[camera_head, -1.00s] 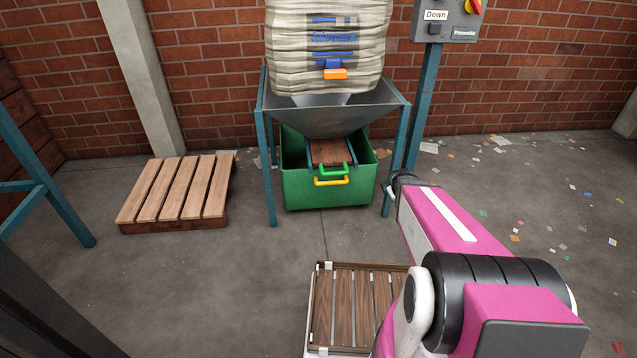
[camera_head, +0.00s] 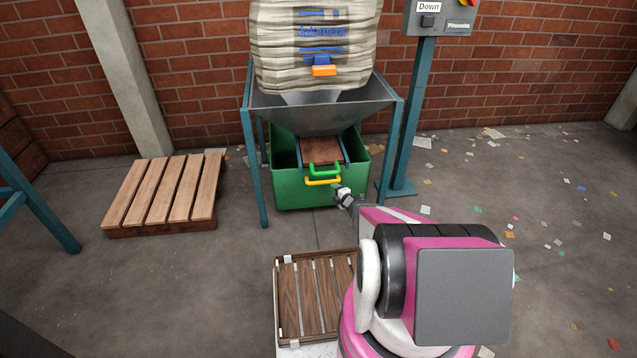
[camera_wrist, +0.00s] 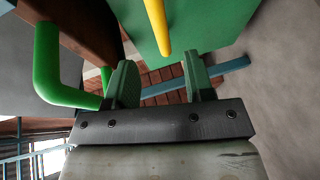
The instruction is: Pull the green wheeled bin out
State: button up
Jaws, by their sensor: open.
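The green wheeled bin (camera_head: 296,190) stands on the floor under a grey hopper (camera_head: 322,117). A yellow handle (camera_head: 322,182) is on its front. A green handle (camera_head: 323,168) sits just above, at the end of a brown slide plate (camera_head: 320,149). In the wrist view my gripper (camera_wrist: 160,80) is open, its two green fingers apart with nothing between them. The yellow handle (camera_wrist: 157,25) shows just beyond the fingertips, roughly in line with the gap. The green handle (camera_wrist: 48,70) is to the left of the fingers. In the head view my gripper (camera_head: 343,194) is just right of the yellow handle.
Teal legs (camera_head: 254,165) of the hopper frame stand on both sides of the bin. A wooden pallet (camera_head: 163,195) lies to the left. A slatted wooden tray (camera_head: 310,297) is in front of my arm. A control box (camera_head: 440,18) is at the upper right. Paper scraps litter the right floor.

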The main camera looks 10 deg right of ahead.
aim_at(325, 183)
jog(key=x, duration=1)
jog(key=shift+w, duration=0.3)
grip_shut()
